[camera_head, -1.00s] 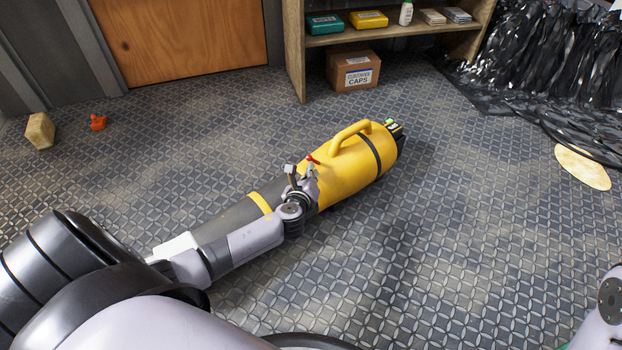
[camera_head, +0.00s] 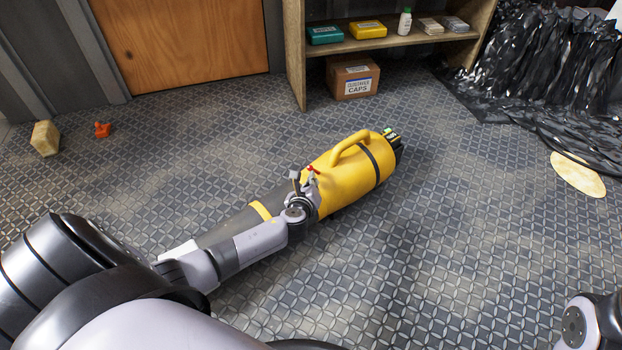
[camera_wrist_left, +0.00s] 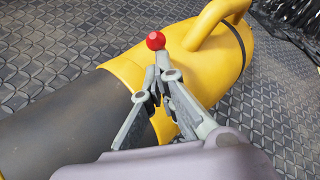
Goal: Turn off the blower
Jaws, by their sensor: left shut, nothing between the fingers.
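The yellow blower (camera_head: 352,172) lies on its side on the floor, with a top handle, a black band and a dark grey tube (camera_head: 232,222). A small red knob (camera_head: 313,169) shows by the body's tube end, and in the left wrist view the red ball knob (camera_wrist_left: 155,41) stands just beyond my fingertips. My left gripper (camera_head: 304,180) is shut and empty, close to the knob; its fingertips (camera_wrist_left: 162,72) hide what lies below the ball. I cannot tell whether they touch it. My right gripper is out of view.
A wooden shelf (camera_head: 420,42) with small boxes and a bottle stands at the back, a cardboard box (camera_head: 352,78) under it. Black plastic sheeting (camera_head: 555,75) lies at the right. A tan block (camera_head: 45,138) and small orange object (camera_head: 103,129) lie left.

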